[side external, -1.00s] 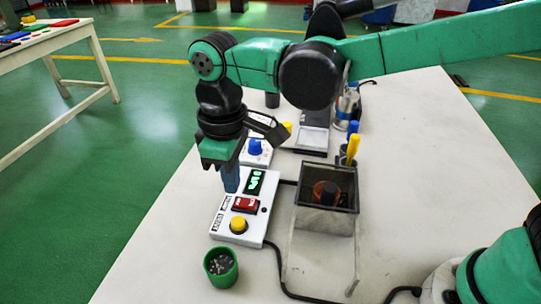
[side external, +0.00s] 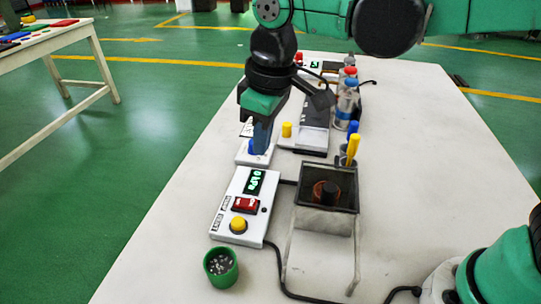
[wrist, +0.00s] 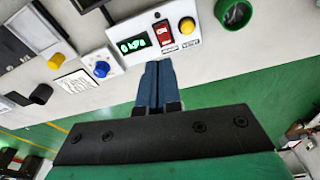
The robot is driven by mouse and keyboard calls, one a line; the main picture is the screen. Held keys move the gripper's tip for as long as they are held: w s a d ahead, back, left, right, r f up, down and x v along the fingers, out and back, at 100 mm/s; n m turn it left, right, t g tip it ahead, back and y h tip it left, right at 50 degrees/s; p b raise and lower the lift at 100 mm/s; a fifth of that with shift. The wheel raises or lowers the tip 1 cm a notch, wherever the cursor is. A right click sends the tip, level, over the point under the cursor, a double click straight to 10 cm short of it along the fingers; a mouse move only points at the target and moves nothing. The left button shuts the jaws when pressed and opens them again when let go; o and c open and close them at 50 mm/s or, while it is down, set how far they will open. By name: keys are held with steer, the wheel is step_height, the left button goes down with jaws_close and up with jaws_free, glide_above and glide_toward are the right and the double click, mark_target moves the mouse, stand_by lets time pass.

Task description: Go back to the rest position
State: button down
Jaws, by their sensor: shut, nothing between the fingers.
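My gripper (side external: 262,140) is shut and empty, its blue fingers pressed together and pointing down. In the side view it hangs in front of the small white box with the blue knob (side external: 250,148), beyond the white control box (side external: 229,224). I cannot tell how high the tips are above the table. In the wrist view the closed fingers (wrist: 158,72) point toward the control box (wrist: 176,52), which has a lit green display, a red switch and a yellow button.
A glass-walled box (side external: 327,214) stands right of the control box. A green cup (side external: 221,268) with small pieces stands at the near left. Bottles (side external: 347,103) and a scale-like device (side external: 313,137) stand farther back. Cables cross the table (side external: 430,170), whose right side is mostly clear.

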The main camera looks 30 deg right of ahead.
steer(key=s+d+m+t, duration=0.1)
steer(key=d+m, duration=0.1)
steer(key=d, duration=0.3)
steer(key=s+d+f+m+t, duration=0.1)
steer(key=s+d+m+t, duration=0.1)
steer(key=d, duration=0.2)
steer(key=s+d+f+m+t, duration=0.1)
steer(key=d+m+t, duration=0.1)
steer(key=d, duration=0.3)
steer(key=shift+s+d+m+h, duration=0.3)
steer(key=shift+s, duration=0.1)
steer(key=shift+s+d+f+t, duration=0.2)
steer(key=shift+d+t, duration=0.2)
steer(key=shift+d, duration=0.05)
steer(key=c, duration=1.5)
jaws_free()
